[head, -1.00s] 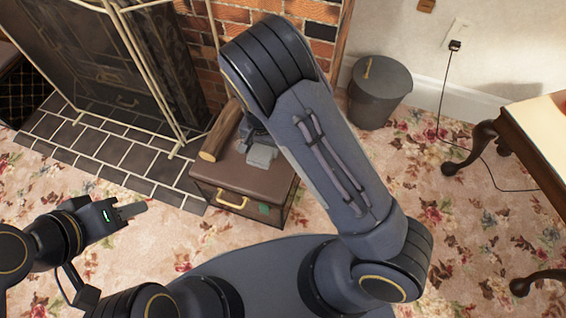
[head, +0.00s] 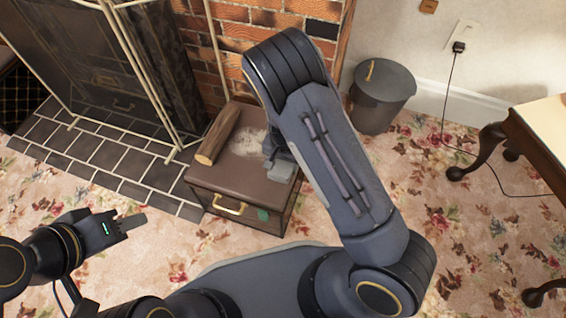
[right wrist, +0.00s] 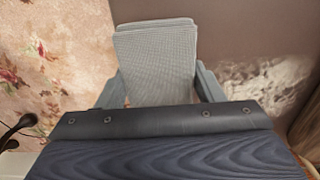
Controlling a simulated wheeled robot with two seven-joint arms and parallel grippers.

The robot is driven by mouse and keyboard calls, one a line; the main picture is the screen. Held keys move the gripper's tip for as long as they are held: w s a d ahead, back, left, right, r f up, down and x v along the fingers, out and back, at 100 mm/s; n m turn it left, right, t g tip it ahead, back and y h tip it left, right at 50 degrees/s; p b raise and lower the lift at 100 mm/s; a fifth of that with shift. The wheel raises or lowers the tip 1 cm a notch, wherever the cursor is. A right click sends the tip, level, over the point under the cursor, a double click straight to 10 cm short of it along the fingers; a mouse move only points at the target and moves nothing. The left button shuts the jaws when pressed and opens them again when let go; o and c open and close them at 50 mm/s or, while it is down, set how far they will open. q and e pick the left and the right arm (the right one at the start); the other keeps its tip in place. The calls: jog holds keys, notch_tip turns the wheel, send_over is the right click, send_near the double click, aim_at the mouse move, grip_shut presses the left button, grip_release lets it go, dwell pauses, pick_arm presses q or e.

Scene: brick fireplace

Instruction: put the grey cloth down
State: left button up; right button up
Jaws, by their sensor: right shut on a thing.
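The grey cloth (right wrist: 155,60) is a folded, finely woven pad between the two fingers of my right gripper (right wrist: 155,88) in the right wrist view. In the head view the cloth (head: 279,171) shows as a small grey patch at the right side of the brown chest's top (head: 225,183). My right gripper (head: 276,152) is shut on it, partly hidden by my right arm. I cannot tell whether the cloth touches the chest top or hangs just above it. My left gripper (head: 132,222) is over the carpet at the left, with nothing visible in it; its finger gap is unclear.
A log (head: 218,135) lies on the chest's left side, and a whitish fluffy patch (head: 249,141) lies beside it. The fireplace screen (head: 138,75) stands to the left. A grey bin (head: 381,95) and a wooden table (head: 540,125) stand to the right.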

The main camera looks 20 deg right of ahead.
jog(key=shift+f, duration=0.1)
jog(key=o, duration=1)
notch_tip(320, 180, up, 12)
jog(key=f+p, duration=0.1)
jog(key=p, duration=0.4)
notch_tip(320, 180, up, 18)
jog(key=r+n+t+y, duration=0.1)
jog(key=n+t+y, duration=0.1)
jog(key=y, duration=0.3)
send_over(283, 162)
jog(key=s+d, duration=0.4)
jog(key=s, duration=0.6)
jog(key=s+d+r+n+t, duration=0.1)
jog(key=s, duration=0.3)
jog(key=s+d+r+n+t, duration=0.1)
jog(key=s+r, duration=0.1)
jog(key=s, duration=0.2)
jog(key=s+d+r+n+t+h, duration=0.1)
jog(key=s, duration=0.3)
jog(key=shift+s+d+r+t, duration=0.1)
jog(key=shift+d+r+t, duration=0.2)
